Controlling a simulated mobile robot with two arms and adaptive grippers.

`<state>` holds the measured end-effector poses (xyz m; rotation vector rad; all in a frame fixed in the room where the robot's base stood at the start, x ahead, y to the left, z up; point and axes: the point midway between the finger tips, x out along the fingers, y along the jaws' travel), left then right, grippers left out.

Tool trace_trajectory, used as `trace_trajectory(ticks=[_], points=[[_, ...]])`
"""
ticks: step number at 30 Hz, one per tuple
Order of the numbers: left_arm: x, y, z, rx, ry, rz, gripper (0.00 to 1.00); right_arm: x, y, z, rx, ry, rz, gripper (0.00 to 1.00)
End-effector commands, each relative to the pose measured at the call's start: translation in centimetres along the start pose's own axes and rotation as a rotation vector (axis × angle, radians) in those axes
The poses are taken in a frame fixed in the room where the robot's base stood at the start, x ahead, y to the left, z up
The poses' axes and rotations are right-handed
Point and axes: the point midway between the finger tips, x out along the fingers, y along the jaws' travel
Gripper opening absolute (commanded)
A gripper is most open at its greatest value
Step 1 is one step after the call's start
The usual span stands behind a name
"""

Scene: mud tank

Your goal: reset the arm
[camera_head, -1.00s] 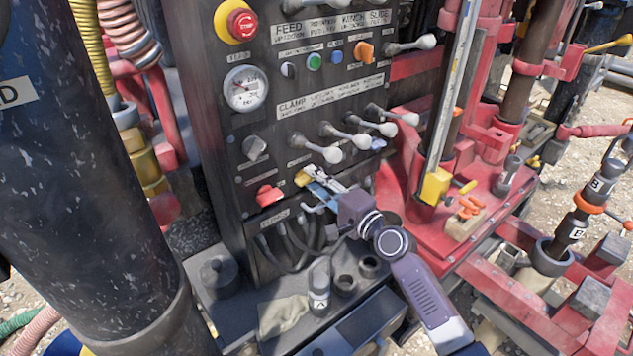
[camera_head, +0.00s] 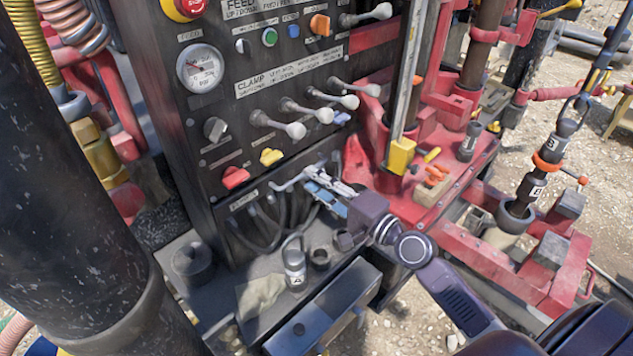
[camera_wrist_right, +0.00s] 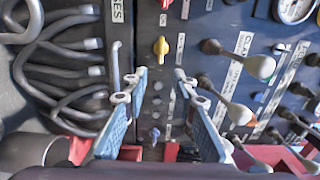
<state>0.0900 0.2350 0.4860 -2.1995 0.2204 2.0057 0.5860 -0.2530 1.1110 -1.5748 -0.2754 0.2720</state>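My right gripper (camera_head: 310,183) has blue-and-silver fingers and is in front of the control panel's lower right part. It is just below and right of a yellow knob (camera_head: 272,157) and apart from it. In the right wrist view the two fingers of the gripper (camera_wrist_right: 160,88) stand apart with nothing between them. The yellow knob (camera_wrist_right: 161,47) shows beyond the fingertips, on the dark panel. My right arm reaches in from the lower right. My left gripper is not in view.
The dark control panel (camera_head: 207,128) carries several levers, a pressure gauge (camera_head: 200,68) and a red knob (camera_head: 235,177). Grey cables (camera_head: 262,228) hang below. Red drill-rig framework (camera_head: 500,255) is at the right.

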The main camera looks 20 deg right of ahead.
Motion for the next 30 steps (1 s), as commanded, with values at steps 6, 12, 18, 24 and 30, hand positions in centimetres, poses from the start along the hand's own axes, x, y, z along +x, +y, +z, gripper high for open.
trace_trajectory(ticks=[6,12,18,24,30], points=[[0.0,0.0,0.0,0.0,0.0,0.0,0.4,0.0,-0.1,0.0,-0.001,0.001,-0.001,0.25],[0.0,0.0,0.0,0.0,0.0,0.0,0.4,0.0,0.0,0.0,-0.001,0.001,-0.001,0.25],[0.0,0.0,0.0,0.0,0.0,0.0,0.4,-0.5,1.6,2.7,-0.084,-0.055,0.054,0.25],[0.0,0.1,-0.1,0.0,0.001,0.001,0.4,-4.7,8.9,12.0,-0.47,-0.294,0.295,0.25],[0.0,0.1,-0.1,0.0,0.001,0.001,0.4,-12.4,15.9,16.7,-0.876,-0.537,0.59,0.25]])
